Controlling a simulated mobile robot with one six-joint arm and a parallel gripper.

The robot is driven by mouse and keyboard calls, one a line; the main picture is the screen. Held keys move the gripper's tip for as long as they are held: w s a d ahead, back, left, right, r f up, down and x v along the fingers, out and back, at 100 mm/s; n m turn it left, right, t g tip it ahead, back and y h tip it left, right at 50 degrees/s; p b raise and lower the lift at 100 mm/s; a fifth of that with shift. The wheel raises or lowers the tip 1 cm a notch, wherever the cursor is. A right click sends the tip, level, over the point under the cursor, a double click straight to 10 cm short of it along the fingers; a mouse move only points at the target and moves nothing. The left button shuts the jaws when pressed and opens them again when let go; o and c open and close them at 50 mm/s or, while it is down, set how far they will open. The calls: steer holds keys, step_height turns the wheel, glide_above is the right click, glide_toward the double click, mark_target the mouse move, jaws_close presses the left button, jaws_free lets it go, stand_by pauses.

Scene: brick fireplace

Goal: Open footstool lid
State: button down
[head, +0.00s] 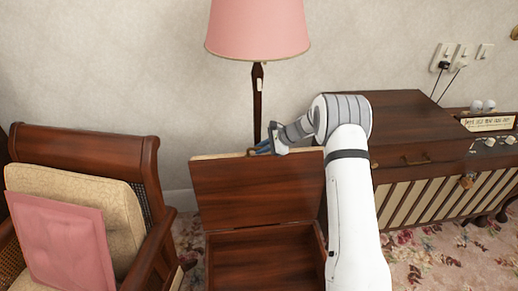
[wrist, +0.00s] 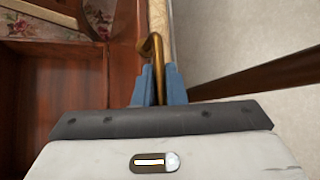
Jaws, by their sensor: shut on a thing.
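The footstool is a dark wooden box (head: 265,262) in the lower middle of the head view. Its lid (head: 258,187) stands raised, about upright at the back, with its wooden inner face toward me and a cream padded edge on top. My gripper (head: 257,152) is at the lid's top edge. In the wrist view my gripper's blue fingers (wrist: 158,88) are shut on a brass handle (wrist: 152,46) at the lid's edge. The lid (wrist: 125,65) also shows there, with the open box interior to its left. Part of the box is hidden behind my arm.
A floor lamp with a pink shade (head: 257,30) stands just behind the lid, its dark pole (head: 258,100) close to my gripper. A wooden armchair (head: 90,147) with a pink cushion (head: 62,245) is on the left. A wooden cabinet (head: 410,125) is on the right.

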steer(key=shift+w+d, duration=0.15)
steer(key=shift+d, duration=0.2)
steer(key=c, duration=1.7)
jaws_free()
steer(key=shift+c, duration=0.2)
steer(key=shift+o, duration=1.2)
steer(key=shift+a, duration=0.2)
steer(key=v, duration=0.8)
steer(key=shift+a, duration=0.1)
